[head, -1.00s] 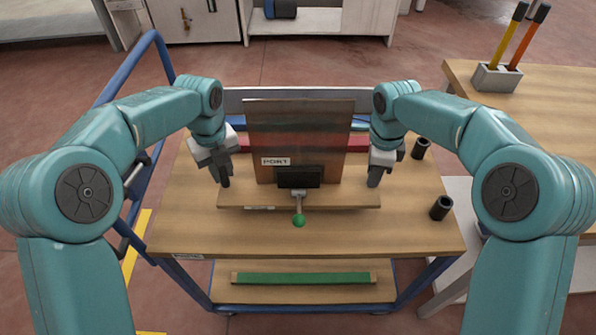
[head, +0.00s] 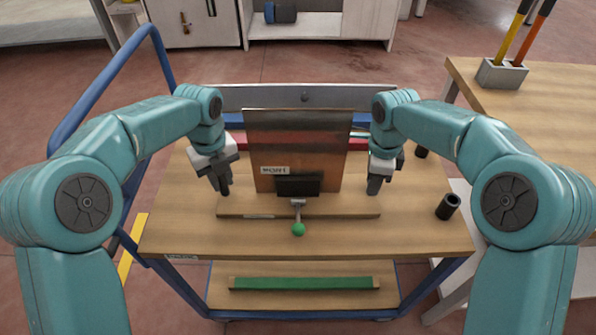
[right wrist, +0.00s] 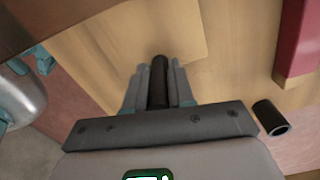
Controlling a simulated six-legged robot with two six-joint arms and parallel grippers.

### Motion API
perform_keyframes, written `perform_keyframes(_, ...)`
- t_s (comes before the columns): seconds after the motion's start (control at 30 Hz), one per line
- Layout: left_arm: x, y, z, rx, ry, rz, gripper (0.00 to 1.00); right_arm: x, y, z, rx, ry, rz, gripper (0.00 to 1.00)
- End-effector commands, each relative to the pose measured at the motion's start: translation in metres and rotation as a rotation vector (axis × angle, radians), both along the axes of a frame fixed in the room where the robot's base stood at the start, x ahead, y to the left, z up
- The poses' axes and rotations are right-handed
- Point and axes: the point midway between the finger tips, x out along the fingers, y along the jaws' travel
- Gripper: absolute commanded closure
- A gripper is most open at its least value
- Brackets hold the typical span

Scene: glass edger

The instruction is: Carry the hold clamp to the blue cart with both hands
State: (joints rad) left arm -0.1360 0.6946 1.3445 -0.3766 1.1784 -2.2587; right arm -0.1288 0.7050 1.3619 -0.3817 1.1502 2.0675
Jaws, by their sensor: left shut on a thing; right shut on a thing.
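The hold clamp has a wooden base board (head: 340,208), an upright brown plate with a white label, and a black clamp (head: 298,185) with a green ball handle (head: 298,229). It appears upright over the blue cart's wooden top (head: 300,243); whether it touches the top is hard to tell. My left gripper (head: 225,187) is shut at the base's left end. My right gripper (head: 374,187) is shut at its right end. In the right wrist view my right gripper (right wrist: 159,85) is closed on a dark post (right wrist: 159,72) of the hold clamp. The left grip is partly hidden.
A black cup (head: 448,206) stands on the cart's right side; another is partly hidden behind my right gripper. A green bar (head: 303,283) lies on the lower shelf. The blue rail (head: 110,85) rises at left. A wooden table (head: 550,120) stands at right.

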Motion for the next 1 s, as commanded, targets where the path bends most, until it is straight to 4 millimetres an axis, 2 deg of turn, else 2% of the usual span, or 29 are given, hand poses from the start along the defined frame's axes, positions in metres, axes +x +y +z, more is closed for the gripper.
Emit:
perform_keyframes(0.07,0.0,0.0,-0.008,-0.001,-0.003,0.0,1.0,0.0,0.0,-0.009,0.001,-0.002,0.0,1.0)
perform_keyframes(0.1,0.0,0.0,-0.004,-0.001,-0.001,0.0,0.64,0.0,0.0,-0.005,0.0,0.0,0.0,0.64)
perform_keyframes(0.13,0.0,0.0,-0.004,-0.001,-0.001,0.0,0.54,0.0,0.0,-0.004,0.0,0.0,0.0,0.54)
perform_keyframes(0.17,0.0,0.0,-0.004,-0.001,-0.001,0.0,0.51,0.0,0.0,-0.004,0.0,0.0,0.0,0.51)
perform_keyframes(0.43,0.0,0.0,-0.003,-0.001,-0.001,0.0,0.51,0.0,0.0,-0.004,0.0,0.0,0.0,0.51)
perform_keyframes(0.53,0.001,0.0,0.004,-0.001,-0.004,0.0,0.51,0.0,0.0,-0.004,0.0,0.0,0.0,0.51)
perform_keyframes(1.0,0.0,0.0,0.1,-0.001,-0.004,0.0,0.51,0.0,0.0,-0.004,0.0,0.0,0.0,0.51)
